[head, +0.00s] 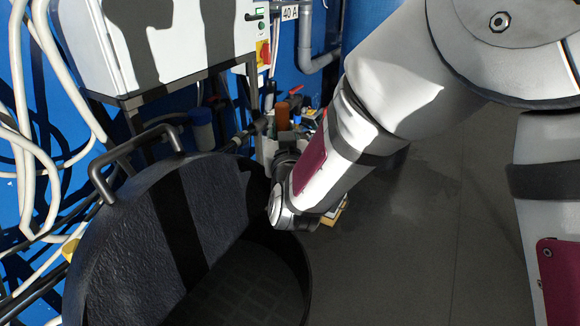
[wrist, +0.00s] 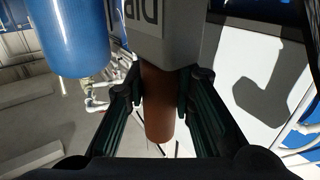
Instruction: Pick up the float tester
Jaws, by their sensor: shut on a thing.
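In the wrist view my gripper (wrist: 162,88) is shut on an upright-looking brown cylinder (wrist: 160,118), which I take to be the float tester. One dark finger lies on each side of it. A grey block (wrist: 165,38) with partly cut-off dark lettering covers the cylinder's upper part in that view. I cannot tell whether the block is joined to the cylinder.
A large black tub with a lid (head: 140,235) stands close on the left. A white cabinet (head: 160,40) hangs above it. Grey floor (head: 430,240) lies open on the right.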

